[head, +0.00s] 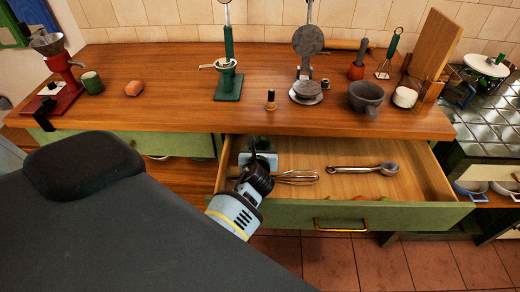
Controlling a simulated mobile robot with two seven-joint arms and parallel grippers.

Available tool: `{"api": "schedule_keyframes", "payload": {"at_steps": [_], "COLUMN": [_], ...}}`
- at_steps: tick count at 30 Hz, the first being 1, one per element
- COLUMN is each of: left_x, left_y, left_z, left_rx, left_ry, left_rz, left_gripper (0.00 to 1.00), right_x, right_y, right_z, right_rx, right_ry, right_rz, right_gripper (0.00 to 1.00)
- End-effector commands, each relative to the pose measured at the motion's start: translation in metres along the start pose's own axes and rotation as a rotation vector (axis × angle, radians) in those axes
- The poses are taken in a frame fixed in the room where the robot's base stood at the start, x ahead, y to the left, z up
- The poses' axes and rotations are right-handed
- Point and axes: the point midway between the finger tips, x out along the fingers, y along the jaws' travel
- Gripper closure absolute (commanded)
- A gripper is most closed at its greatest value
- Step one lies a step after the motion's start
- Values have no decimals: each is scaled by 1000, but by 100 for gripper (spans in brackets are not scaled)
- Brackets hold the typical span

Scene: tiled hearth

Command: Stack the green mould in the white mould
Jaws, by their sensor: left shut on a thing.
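A small green cup-shaped piece (92,82), which looks like the green mould, stands upright at the left of the counter. A low round white piece (404,97), which looks like the white mould, stands at the counter's right, beside the grey mortar. The two are far apart. My left gripper (257,152) is at the left end of the open drawer, near the counter's front edge, away from both pieces. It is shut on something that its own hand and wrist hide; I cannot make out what. My right gripper is not in view.
The open drawer (430,202) holds a whisk (297,177) beside my left wrist and a metal scoop (365,169). On the counter (170,90) stand a red grinder (65,75), a green-based press (229,82), a grey mortar (366,96) and a wooden board (433,48).

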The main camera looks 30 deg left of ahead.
Motion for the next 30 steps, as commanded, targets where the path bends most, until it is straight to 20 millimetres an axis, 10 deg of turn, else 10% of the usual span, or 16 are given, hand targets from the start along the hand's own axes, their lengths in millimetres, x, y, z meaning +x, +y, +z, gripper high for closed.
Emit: {"api": "schedule_keyframes", "payload": {"at_steps": [25, 26, 30], "left_x": [5, 5, 5], "left_y": [0, 0, 0], "left_z": [-10, -10, -10], "left_rx": [-1, -1, -1], "left_ry": [-4, -3, -3], "left_rz": [0, 0, 0], "left_gripper": [63, 37, 19], "right_x": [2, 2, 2], "right_y": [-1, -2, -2], "right_z": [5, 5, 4], "right_rx": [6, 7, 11], "right_ry": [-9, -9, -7], "right_rz": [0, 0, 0], "right_gripper": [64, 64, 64]}}
